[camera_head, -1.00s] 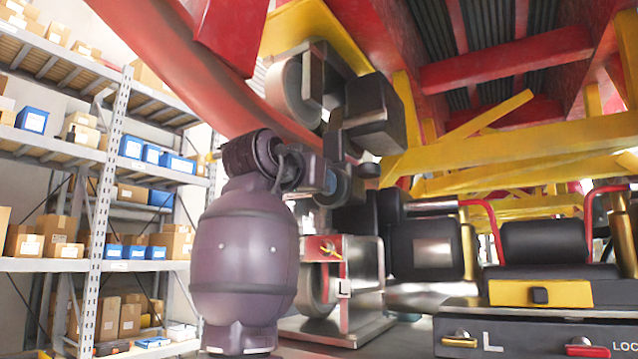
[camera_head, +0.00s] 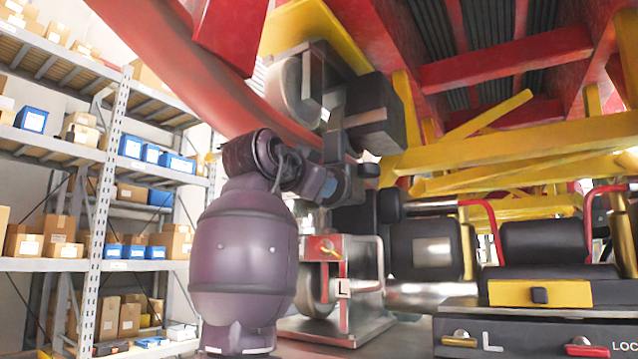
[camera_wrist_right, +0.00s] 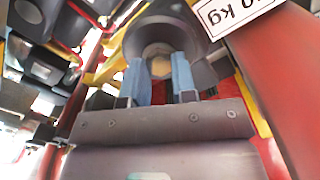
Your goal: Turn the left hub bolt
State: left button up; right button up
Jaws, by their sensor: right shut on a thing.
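In the right wrist view the two blue fingers of my right gripper (camera_wrist_right: 172,78) are shut on a pale tan round head, which looks like the hub bolt (camera_wrist_right: 157,52). It sits inside a dark round hub (camera_wrist_right: 192,32), and the fingers reach into that ring. The bolt's lower part is hidden between the fingers. In the head view an arm reaches up to the wheel assembly at the middle, where blue and dark wrist parts hide the hub. A grey wheel (camera_head: 288,92) shows above the wrist. My left gripper does not show in either view.
A red beam (camera_head: 250,100) and yellow frame bars (camera_head: 520,150) close in above and to the right. A shelf rack (camera_head: 100,200) with boxes stands at the left.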

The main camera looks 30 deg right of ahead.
jog(key=o, duration=0.9)
jog(key=b+v, duration=0.2)
jog(key=v, duration=0.9)
jog(key=shift+b, duration=0.3)
